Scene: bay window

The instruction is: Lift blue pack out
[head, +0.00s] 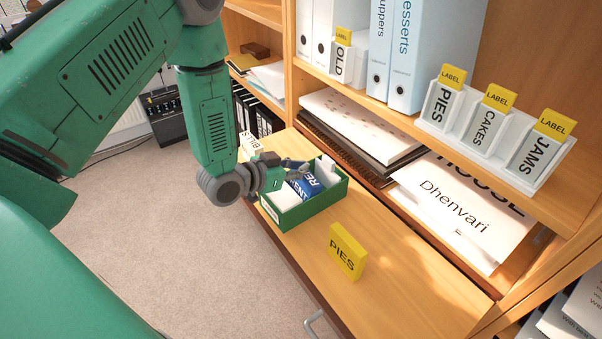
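The blue pack (303,187) with white lettering lies in a green open box (320,207) on the wooden surface. White items stand in the box on both sides of it. My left gripper (287,168) is at the box's left end, with its dark fingers over the box, close to the blue pack. The fingers are small and partly overlap the box. I cannot tell whether they touch the pack or how far apart they are. My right gripper is not in view.
A BILLS block (250,145) stands behind my gripper. Shelves with papers (362,125), binders (408,50) and a white label holder (492,135) rise behind. The surface's front right is clear.

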